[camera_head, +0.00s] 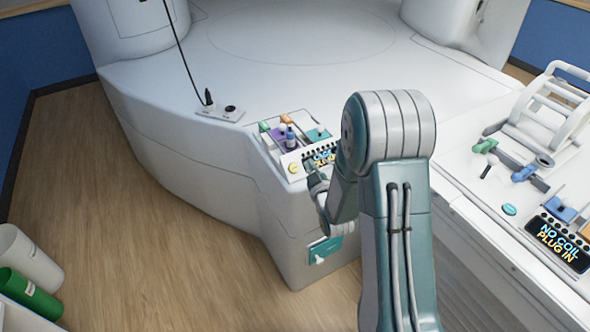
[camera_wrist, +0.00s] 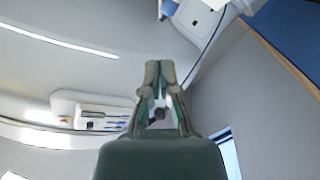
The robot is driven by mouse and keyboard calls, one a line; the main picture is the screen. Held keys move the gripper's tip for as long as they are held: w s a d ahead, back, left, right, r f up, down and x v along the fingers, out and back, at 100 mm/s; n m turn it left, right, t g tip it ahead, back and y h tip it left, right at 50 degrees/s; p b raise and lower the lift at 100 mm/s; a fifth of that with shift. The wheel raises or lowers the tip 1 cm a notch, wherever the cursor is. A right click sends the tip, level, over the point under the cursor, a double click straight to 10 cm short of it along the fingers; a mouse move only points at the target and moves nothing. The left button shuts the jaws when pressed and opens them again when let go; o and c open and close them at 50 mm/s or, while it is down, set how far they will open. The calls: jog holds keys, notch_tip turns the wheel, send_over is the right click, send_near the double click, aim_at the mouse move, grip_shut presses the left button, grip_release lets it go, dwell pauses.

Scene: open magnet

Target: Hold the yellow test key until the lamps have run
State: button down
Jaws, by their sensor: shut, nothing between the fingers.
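The yellow test key (camera_head: 293,168) is a small round button at the left end of the control panel on the magnet's front corner. A row of small dark lamps (camera_head: 308,156) runs along the panel, partly hidden behind my arm. My gripper (camera_head: 311,172) is just right of the key in the head view, in front of the panel display. I cannot tell whether it touches anything. The wrist view shows my gripper (camera_wrist: 159,66) with its fingertips together and nothing between them. I cannot make out the key in that view.
The panel display (camera_head: 323,158) is partly covered by my arm. A patient table (camera_head: 480,205) at right bears plugs, a frame and a display reading "NO COIL PLUG IN". Bins (camera_head: 28,290) stand lower left. The wooden floor at left is clear.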

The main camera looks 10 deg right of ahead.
aim_at(295, 163)
jog(key=shift+w+a+f, duration=0.35)
jog(key=shift+w+f, duration=0.6)
jog(key=shift+f, duration=0.1)
jog(key=shift+w+a+f, duration=0.3)
jog(key=shift+w+f, duration=0.7)
jog(key=shift+f, duration=0.05)
jog(key=shift+w+a+f, duration=0.35)
jog(key=shift+w+f, duration=0.6)
jog(key=shift+f, duration=0.1)
jog(key=shift+w+a+f, duration=0.1)
jog(key=shift+w+f, duration=0.1)
jog(key=shift+w, duration=0.05)
jog(key=shift+w+a+f, duration=0.1)
jog(key=shift+w+f, duration=0.15)
jog(key=shift+f, duration=0.1)
jog(key=shift+s+r, duration=0.1)
dwell(3.9)
jog(key=shift+s+d+r, duration=0.2)
jog(key=shift+s+r, duration=0.25)
jog(key=shift+r, duration=0.1)
